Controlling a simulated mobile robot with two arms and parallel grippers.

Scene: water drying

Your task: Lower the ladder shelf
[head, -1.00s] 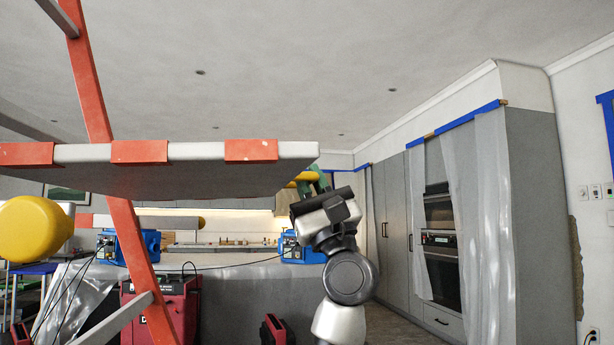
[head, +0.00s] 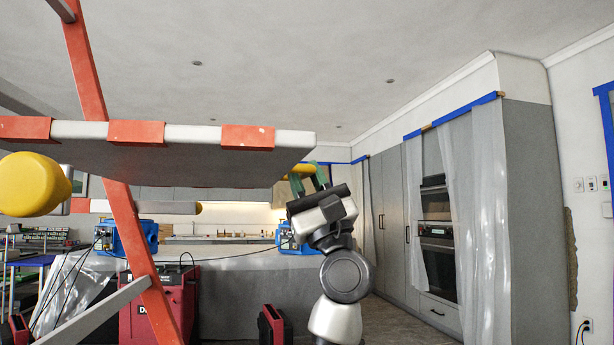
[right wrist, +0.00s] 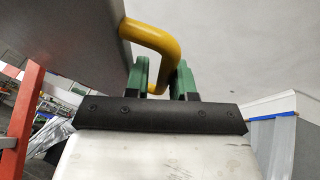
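The ladder shelf (head: 205,155) is a flat grey board with orange bands along its edge, seen from below at upper left in the head view. A yellow bent handle (right wrist: 160,42) joins its side in the right wrist view. My right gripper (head: 310,178) is at the shelf's right end. The handle is partly hidden by the fingers in the head view. My left gripper is not in view.
An orange ladder rail (head: 115,190) crosses the left side, with a grey brace below. A yellow rounded part (head: 32,184) is at far left. A red case (head: 168,300) and blue machines (head: 135,238) stand behind. Tall cupboards with plastic sheets are at right.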

